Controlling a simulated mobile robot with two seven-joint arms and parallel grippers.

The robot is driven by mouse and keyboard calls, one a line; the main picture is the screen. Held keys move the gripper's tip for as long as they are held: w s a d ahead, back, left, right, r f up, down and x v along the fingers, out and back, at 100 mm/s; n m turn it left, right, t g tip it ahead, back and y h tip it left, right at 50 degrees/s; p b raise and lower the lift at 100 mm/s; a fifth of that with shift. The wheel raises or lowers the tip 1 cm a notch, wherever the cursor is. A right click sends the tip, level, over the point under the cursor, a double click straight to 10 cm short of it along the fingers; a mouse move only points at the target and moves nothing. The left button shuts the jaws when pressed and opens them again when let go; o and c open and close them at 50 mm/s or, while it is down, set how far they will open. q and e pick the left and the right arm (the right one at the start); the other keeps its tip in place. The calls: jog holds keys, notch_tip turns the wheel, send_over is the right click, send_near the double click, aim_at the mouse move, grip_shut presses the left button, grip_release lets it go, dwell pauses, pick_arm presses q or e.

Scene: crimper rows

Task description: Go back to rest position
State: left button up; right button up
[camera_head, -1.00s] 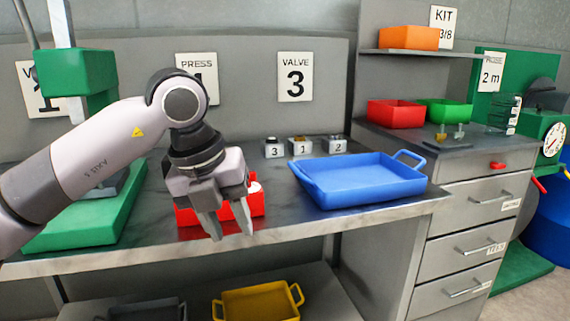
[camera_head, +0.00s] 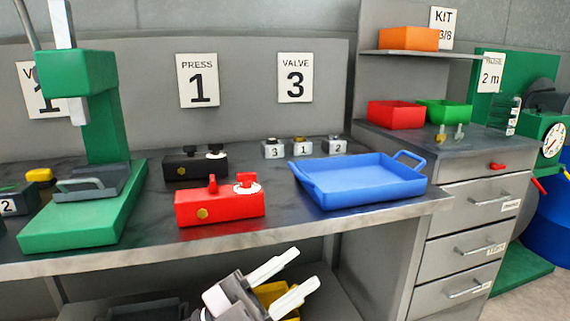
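My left gripper (camera_head: 301,270) is low in the head view, in front of the bench's front edge. Its two pale fingers point up and to the right. They are apart with nothing between them, so it is open and empty. It partly covers the yellow tray (camera_head: 272,290) on the lower shelf. My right gripper is not in view.
The bench top (camera_head: 285,212) holds a red block (camera_head: 225,208), a black block (camera_head: 184,168), a blue tray (camera_head: 365,178), several small numbered blocks and a green press (camera_head: 75,235). A drawer cabinet (camera_head: 450,222) stands right. The space above the bench is clear.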

pick_arm(q)
jog(key=w+a+f+n+t+y, duration=0.2)
jog(key=a+f+n+t+y, duration=0.7)
jog(key=n, duration=0.4)
jog(key=s+a+f+n+g+y, duration=0.1)
jog(key=s+a+f+n+y, duration=0.15)
jog(key=f, duration=0.35)
jog(key=s+a+f+n+y, duration=0.1)
jog(key=a+f+n+y, duration=0.1)
jog(key=f+y, duration=0.25)
jog(key=s+a+f+n+g+y, duration=0.1)
jog(key=s+a+f+n+y, duration=0.15)
jog(key=f, duration=0.45)
jog(key=s+a+f+n+g+y, duration=0.2)
jog(key=s+a+f+g, duration=0.15)
jog(key=s+f, duration=0.45)
notch_tip(320, 180, up, 9)
jog(key=s+a+p, duration=0.1)
jog(key=p, duration=1.1)
jog(key=shift+s+a+r+g, duration=0.15)
jog(key=shift+s+a+g, duration=0.05)
jog(key=shift+s+g, duration=0.25)
jog(key=shift+w+d, duration=0.1)
